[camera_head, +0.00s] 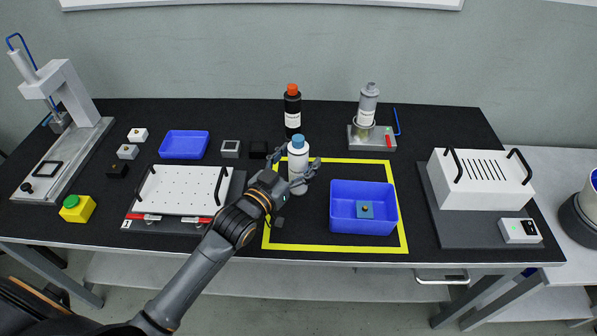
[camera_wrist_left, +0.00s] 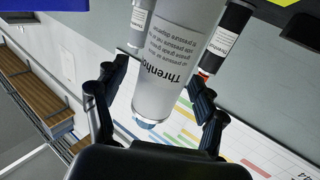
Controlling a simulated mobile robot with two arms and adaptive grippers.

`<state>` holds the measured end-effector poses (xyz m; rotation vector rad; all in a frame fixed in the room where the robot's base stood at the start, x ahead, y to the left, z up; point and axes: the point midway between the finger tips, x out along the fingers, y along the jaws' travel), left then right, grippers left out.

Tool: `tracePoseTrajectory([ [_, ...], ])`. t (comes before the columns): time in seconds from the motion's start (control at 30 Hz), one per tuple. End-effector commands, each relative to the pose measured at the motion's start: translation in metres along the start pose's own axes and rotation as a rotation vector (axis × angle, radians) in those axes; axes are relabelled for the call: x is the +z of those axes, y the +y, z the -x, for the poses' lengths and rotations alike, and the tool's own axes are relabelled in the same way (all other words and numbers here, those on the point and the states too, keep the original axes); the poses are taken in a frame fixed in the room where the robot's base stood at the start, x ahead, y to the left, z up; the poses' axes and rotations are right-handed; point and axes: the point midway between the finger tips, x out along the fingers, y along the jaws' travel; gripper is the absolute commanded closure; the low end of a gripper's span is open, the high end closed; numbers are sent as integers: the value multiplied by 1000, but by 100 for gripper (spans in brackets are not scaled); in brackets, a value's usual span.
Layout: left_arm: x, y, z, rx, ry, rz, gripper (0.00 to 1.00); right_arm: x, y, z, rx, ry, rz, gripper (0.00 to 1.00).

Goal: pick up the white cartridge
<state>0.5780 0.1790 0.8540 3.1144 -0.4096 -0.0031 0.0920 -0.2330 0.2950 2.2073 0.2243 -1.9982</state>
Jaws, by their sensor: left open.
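The white cartridge (camera_head: 298,163) has a blue cap and stands upright on the black table inside the yellow outline, left of the blue bin. My left gripper (camera_head: 295,167) is open with its fingers on either side of the cartridge's body. In the left wrist view the cartridge (camera_wrist_left: 172,70) shows large and upside down, with printed text, between the two spread fingers (camera_wrist_left: 158,88). I cannot tell whether either finger touches it. My right gripper is not in view.
A black cartridge (camera_head: 292,110) with an orange cap stands close behind. A grey cartridge (camera_head: 367,104) stands in a metal fixture (camera_head: 383,142). The blue bin (camera_head: 347,222) holds a small blue part. A white perforated plate (camera_head: 180,190) lies left of my arm.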

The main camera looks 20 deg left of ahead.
Motion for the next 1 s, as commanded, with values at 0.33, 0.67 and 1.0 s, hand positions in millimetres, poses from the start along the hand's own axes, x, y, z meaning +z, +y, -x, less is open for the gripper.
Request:
tracePoseTrajectory([
  [0.33, -1, 0, -3, 0, 0, 0, 41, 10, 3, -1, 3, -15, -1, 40],
  [0.67, -2, 0, -3, 0, 5, -1, 100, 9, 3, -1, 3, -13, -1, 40],
  [1.0, -8, 0, -3, 1, 6, -1, 100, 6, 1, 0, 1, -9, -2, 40],
])
